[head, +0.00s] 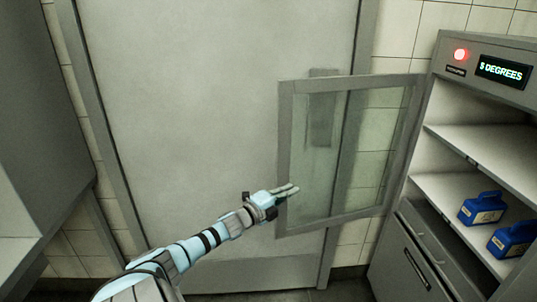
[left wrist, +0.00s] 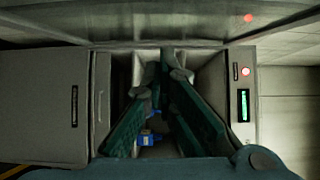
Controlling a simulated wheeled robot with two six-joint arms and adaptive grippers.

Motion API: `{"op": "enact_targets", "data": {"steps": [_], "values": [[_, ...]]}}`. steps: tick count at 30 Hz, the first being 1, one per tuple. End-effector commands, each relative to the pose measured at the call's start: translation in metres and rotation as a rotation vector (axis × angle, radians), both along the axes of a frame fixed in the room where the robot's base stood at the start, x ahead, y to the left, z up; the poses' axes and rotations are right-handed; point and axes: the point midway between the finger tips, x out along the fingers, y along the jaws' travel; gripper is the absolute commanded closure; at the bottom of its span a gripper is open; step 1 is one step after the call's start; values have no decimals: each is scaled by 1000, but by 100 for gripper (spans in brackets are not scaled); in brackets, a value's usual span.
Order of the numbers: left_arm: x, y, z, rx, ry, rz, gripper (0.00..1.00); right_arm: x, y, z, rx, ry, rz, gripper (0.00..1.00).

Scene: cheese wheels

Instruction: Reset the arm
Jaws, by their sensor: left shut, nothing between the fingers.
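My left arm reaches in from the bottom left of the head view. My left gripper (head: 294,189) is shut and empty, its fingers pointing right. It appears beside the left frame edge of the open glass door (head: 326,160); I cannot tell whether it touches the door. In the left wrist view my left gripper (left wrist: 168,65) shows its two dark green fingers converging at the tips, with nothing between them. My right gripper is not in view.
The cabinet (head: 480,141) stands at the right with its glass door swung out to the left. Its display (head: 503,71) reads DEGREES. Two blue containers (head: 482,208) (head: 513,239) sit on a lower shelf. A large grey door (head: 210,120) is behind my arm.

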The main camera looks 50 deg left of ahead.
Motion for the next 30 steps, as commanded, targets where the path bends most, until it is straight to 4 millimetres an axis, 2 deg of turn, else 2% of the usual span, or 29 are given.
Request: {"op": "enact_targets", "data": {"steps": [1,3,7,12,20,23,26,27,29,30], "values": [[-11,2,13,-4,9,1,100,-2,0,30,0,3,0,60],[-27,5,13,-2,7,6,100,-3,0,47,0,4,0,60],[-55,9,10,1,5,6,100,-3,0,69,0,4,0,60],[-74,11,3,1,3,5,100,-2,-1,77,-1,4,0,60],[-75,10,0,2,1,2,100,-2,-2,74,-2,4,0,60],[-75,12,-4,-56,12,13,100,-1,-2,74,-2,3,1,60],[-86,34,-42,-249,138,124,100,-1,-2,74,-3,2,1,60],[-98,41,-72,-346,202,195,100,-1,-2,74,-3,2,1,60],[-126,41,-125,-500,304,320,100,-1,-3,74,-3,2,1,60],[-150,35,-163,-597,371,409,100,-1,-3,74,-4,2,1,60]]}}
